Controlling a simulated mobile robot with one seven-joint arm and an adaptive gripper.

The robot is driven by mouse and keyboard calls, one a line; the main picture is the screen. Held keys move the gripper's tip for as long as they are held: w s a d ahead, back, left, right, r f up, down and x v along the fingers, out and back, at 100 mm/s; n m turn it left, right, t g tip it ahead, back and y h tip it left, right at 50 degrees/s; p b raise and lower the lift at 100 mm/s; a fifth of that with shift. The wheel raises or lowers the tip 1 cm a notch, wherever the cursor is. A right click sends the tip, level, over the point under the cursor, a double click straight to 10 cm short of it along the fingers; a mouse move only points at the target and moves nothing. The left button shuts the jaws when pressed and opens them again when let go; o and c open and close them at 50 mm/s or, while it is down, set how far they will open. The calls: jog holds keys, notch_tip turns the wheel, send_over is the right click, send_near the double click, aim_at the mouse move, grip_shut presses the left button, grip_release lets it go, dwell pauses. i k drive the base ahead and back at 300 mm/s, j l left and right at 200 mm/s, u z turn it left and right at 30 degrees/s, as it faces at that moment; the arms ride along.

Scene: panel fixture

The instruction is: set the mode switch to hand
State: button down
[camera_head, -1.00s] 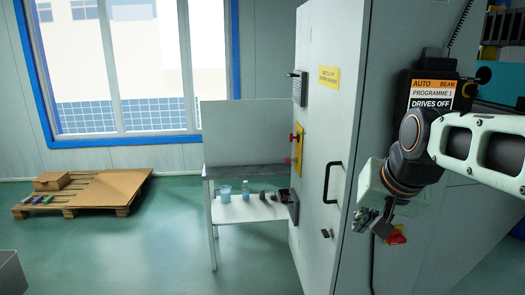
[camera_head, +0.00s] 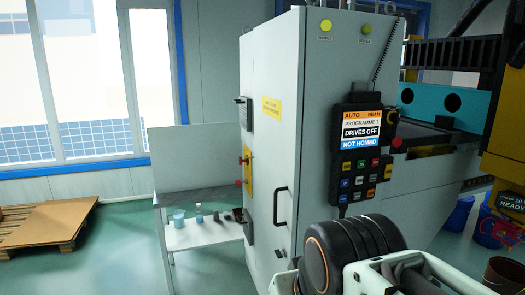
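The control pendant (camera_head: 358,160) is mounted on the cabinet's right-hand face. Its screen (camera_head: 360,128) reads AUTO, BEAM, PROGRAMME 1, DRIVES OFF and NOT HOMED. Below the screen are rows of coloured buttons. A dark round knob (camera_head: 393,117) and a red button (camera_head: 396,142) sit at the pendant's right edge. No label marks a mode switch, and I cannot tell which control it is or read a knob position. My arm crosses the lower right, below the pendant and in front of it. My gripper is not in view.
The grey cabinet (camera_head: 312,75) has a black door handle (camera_head: 280,205) and a yellow plate with red controls (camera_head: 248,172). A small table (camera_head: 190,237) stands left of it. A pallet (camera_head: 45,225) lies far left. Machinery with a teal beam (camera_head: 435,102) fills the right.

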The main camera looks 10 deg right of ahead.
aim_at(395, 117)
jog(key=z, duration=1.2)
